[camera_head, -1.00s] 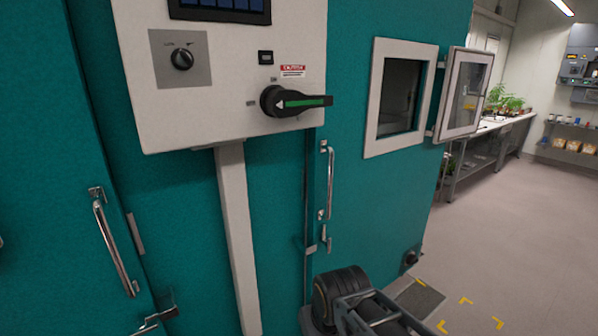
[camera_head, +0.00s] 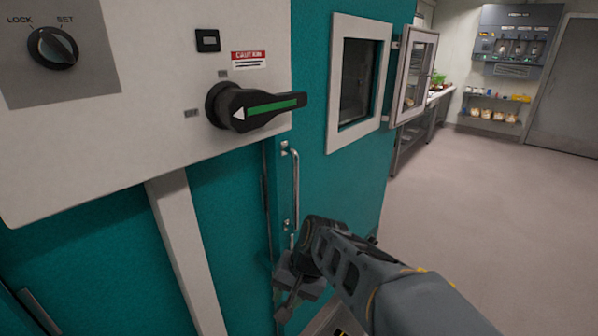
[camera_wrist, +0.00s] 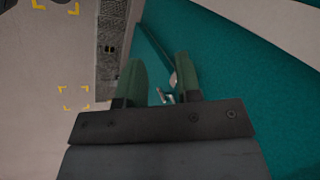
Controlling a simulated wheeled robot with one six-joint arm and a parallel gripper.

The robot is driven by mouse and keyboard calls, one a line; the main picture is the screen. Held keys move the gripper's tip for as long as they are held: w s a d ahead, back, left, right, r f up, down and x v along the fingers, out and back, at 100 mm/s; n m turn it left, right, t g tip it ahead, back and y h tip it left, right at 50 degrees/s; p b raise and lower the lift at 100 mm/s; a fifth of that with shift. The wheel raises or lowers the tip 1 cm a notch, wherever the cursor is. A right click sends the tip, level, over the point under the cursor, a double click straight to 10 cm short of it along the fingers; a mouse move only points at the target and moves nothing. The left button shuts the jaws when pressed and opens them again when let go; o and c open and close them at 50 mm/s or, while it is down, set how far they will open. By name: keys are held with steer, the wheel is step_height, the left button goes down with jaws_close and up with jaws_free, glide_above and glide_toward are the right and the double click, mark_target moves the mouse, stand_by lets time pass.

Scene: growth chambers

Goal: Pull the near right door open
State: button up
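The near right door (camera_head: 325,180) is teal and looks shut, with a white-framed window (camera_head: 358,80). Its upright metal handle (camera_head: 295,190) is on the door's left side. My gripper (camera_head: 283,308) is low in front of the door, below the handle. In the wrist view, my gripper (camera_wrist: 158,65) has its two green fingers spread apart with nothing clamped between them. A small piece of bright metal (camera_wrist: 166,97) shows through the gap; I cannot tell whether it is the handle or the latch.
A white control panel (camera_head: 100,140) with a black rotary switch (camera_head: 240,105) juts out to the left, on a white post (camera_head: 185,245). A small framed pane (camera_head: 415,75) stands open beside the window. The floor (camera_head: 480,220) to the right is clear.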

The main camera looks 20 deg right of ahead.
steer(key=w+d+r+m+t+y+p, duration=0.35)
steer(key=w+d+r+m+t, duration=0.25)
steer(key=w+d+m, duration=0.4)
steer(key=w+d+r+m+t+y+p, duration=0.2)
steer(key=w+d+r+m+t+y, duration=0.35)
steer(key=d+m, duration=0.55)
steer(key=w+a+m+h+p, duration=0.1)
steer(key=w+a+h+p, duration=0.1)
steer(key=w+a, duration=0.6)
steer(key=w+t, duration=0.1)
steer(key=w, duration=0.3)
steer(key=shift+w+a+p, duration=0.15)
steer(key=shift+a+p, duration=0.2)
steer(key=shift+p, duration=0.05)
jaws_close()
steer(key=shift+r, duration=0.1)
